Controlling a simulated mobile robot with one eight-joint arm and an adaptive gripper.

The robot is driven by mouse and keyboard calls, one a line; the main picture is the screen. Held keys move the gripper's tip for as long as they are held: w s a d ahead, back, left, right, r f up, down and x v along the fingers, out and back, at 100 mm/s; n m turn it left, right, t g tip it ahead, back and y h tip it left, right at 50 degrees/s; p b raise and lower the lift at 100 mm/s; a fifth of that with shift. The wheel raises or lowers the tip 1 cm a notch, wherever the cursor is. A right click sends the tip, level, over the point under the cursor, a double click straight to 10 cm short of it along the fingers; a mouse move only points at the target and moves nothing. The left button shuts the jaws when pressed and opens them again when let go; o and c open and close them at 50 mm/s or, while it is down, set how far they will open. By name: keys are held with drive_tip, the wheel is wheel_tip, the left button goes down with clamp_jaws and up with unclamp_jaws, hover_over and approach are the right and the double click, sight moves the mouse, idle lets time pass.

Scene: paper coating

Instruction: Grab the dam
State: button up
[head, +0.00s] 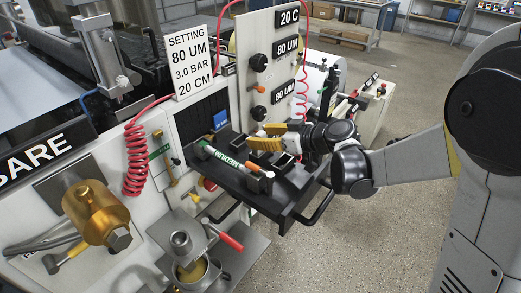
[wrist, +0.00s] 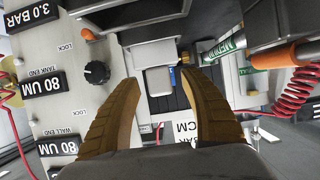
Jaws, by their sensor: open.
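My gripper (head: 262,138) has brown ribbed fingers and is over the dark tray (head: 236,178) on the front of the machine. In the wrist view, my gripper (wrist: 160,82) is open, its two fingers spread apart with nothing clearly held. A small pale grey block (wrist: 158,80) shows between the fingertips, below a larger grey box-shaped part (wrist: 156,54). I cannot tell for sure which part is the dam, or whether the fingers touch the block. In the head view, the fingers and wrist hide part of the tray behind them.
A green and white rod marked MEDIUM (head: 222,155) lies on the tray, left of my gripper. A panel with black knobs (head: 259,62) stands behind. A red coiled hose (head: 136,160) hangs at left. The floor (head: 400,240) at lower right is clear.

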clamp_jaws()
drive_tip(key=shift+r, duration=0.1)
idle(0.3)
